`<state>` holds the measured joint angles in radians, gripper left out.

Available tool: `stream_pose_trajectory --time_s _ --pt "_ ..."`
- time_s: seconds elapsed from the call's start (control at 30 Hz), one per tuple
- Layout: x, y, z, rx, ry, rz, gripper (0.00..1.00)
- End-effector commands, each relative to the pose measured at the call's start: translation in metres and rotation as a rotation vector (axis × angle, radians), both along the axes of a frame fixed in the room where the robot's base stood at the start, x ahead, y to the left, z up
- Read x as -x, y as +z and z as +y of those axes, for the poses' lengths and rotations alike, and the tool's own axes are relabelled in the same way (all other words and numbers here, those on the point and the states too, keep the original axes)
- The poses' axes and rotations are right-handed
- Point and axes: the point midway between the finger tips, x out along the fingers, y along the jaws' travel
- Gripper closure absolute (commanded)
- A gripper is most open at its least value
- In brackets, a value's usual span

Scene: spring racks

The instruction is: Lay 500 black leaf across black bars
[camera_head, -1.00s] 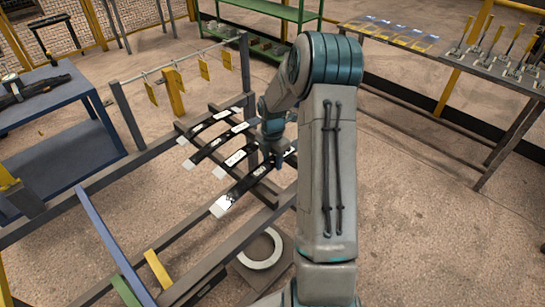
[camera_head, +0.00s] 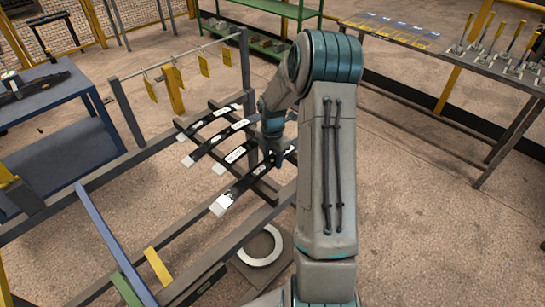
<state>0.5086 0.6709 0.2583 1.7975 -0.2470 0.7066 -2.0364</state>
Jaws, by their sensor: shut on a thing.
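My gripper (camera_head: 273,157) is shut on a black leaf (camera_head: 240,189) with a white end and a white label. The leaf is the nearest one and slants from lower left to upper right, over the black bars (camera_head: 262,184). Several similar black leaves (camera_head: 207,146) with white ends and labels lie side by side across the bars, farther back. My arm hides the right end of the held leaf and part of the bars. I cannot tell whether the held leaf touches the bars. Its label is too small to read.
A grey frame with a rail of yellow tags (camera_head: 201,66) stands behind the leaves. Blue, green and yellow strips (camera_head: 158,267) lie at the front left. A pale ring (camera_head: 262,249) lies below the frame. A blue table (camera_head: 50,100) stands left, a tool bench (camera_head: 470,58) right.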

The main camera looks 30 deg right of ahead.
Motion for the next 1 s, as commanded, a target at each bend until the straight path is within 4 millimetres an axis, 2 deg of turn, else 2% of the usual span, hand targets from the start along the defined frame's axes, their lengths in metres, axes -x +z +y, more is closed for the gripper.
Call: stream_pose_trajectory --time_s 0.67,0.7,0.77,1.0 --pt "-0.001 -0.010 0.000 0.001 0.000 -0.004 0.84" --pt "-0.001 -0.009 0.000 0.002 0.000 -0.004 0.45" --pt "-0.001 -0.009 0.000 0.001 0.000 -0.004 0.31" --pt "0.001 -0.012 0.000 -0.001 0.000 0.003 0.31"
